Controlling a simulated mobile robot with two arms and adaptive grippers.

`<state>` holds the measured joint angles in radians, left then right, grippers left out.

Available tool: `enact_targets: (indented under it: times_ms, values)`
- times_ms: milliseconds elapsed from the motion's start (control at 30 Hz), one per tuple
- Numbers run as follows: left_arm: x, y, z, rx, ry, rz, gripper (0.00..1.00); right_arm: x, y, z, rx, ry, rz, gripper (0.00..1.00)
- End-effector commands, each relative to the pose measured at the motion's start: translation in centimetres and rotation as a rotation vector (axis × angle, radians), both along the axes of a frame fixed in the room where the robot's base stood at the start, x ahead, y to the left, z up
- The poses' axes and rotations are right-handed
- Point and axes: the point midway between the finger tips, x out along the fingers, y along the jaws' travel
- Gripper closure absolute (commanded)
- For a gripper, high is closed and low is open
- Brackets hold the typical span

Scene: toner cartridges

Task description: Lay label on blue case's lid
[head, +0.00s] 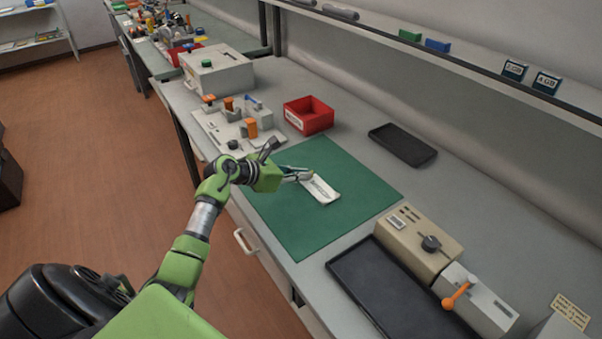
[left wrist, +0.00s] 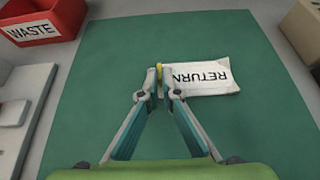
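A white label (head: 321,189) printed RETURN is over the green mat; it also shows in the left wrist view (left wrist: 208,79). My left gripper (head: 303,175) is at the label's left end. In the left wrist view its fingertips (left wrist: 159,75) are drawn together on a small yellow tab at that end. Whether the label touches the mat is hard to tell. A small blue box (head: 437,46) sits on the upper shelf beside a green one (head: 410,36); I cannot tell whether it is the blue case. My right gripper is not in view.
The green mat (head: 285,222) is otherwise bare. A red WASTE bin (head: 309,116) stands behind it. A black tray (head: 403,145) lies at the back, a larger dark tray (head: 385,290) at the front right, beside a beige device (head: 418,243). Fixtures (head: 235,130) stand left.

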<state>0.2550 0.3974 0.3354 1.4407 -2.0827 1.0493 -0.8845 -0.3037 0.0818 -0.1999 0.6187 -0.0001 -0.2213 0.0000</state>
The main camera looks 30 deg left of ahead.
Motion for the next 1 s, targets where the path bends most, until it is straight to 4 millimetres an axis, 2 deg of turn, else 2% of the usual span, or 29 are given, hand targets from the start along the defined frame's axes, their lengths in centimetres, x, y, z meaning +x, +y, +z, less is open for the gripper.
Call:
enact_targets:
  times_ms: [267,300,333,767,833,1000]
  values:
    - [0.0,0.1,-0.5,0.002,0.001,0.000,1.00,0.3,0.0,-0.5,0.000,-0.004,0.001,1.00]
    - [0.0,0.1,-0.3,0.002,0.000,0.001,0.86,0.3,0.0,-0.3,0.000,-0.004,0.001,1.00]
    - [0.0,0.1,-0.3,0.001,0.001,0.001,0.79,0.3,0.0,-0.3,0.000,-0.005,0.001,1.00]
    - [0.0,0.0,0.3,-0.001,-0.001,0.000,0.79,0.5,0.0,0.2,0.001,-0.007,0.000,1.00]
    - [-0.7,0.5,0.2,0.003,0.002,0.002,0.79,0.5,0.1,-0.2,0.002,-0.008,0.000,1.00]
    - [-3.3,1.6,1.6,0.008,0.001,0.002,0.79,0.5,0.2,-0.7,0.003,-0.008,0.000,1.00]
